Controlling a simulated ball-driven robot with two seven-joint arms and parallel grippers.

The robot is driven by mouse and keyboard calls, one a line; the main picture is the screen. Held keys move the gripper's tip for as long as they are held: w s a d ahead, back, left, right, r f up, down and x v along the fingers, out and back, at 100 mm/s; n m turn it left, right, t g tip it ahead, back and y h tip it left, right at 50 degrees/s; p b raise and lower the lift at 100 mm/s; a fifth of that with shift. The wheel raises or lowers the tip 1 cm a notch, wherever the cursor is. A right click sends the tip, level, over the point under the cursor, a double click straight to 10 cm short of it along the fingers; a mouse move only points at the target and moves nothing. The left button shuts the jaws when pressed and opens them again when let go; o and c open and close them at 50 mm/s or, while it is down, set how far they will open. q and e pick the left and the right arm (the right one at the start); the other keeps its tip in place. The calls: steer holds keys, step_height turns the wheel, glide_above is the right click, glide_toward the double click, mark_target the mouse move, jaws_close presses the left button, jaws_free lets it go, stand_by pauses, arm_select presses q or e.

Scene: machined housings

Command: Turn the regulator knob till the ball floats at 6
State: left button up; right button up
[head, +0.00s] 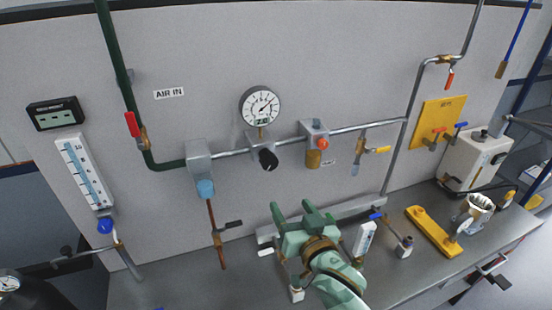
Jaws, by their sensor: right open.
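A black regulator knob (268,160) sits on the pipe just under a round dial gauge (260,105). A tall white flow tube with a blue scale (85,173) is mounted on the panel at the left, with a blue knob (105,226) below it. I cannot make out a ball or its height at this size. My right gripper (301,209) is green, open and empty. It is below and to the right of the black knob, apart from it, over the back of the bench. My left gripper is not in view.
A green pipe (117,70) with a red lever runs down to the silver pipe line. A yellow block (434,231) lies on the bench.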

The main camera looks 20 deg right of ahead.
mark_target(271, 165)
steer(key=shift+m+t, duration=0.3)
steer(key=shift+t, duration=0.1)
steer(key=w, duration=0.5)
steer(key=w+r, duration=0.1)
steer(key=w, duration=0.5)
steer(key=w+p, duration=0.1)
steer(key=w, duration=0.4)
steer(key=shift+w+a+r, duration=0.3)
steer(key=shift+w+r, duration=0.05)
steer(key=shift+r, duration=0.05)
steer(key=shift+c, duration=0.3)
steer(key=c, duration=0.9)
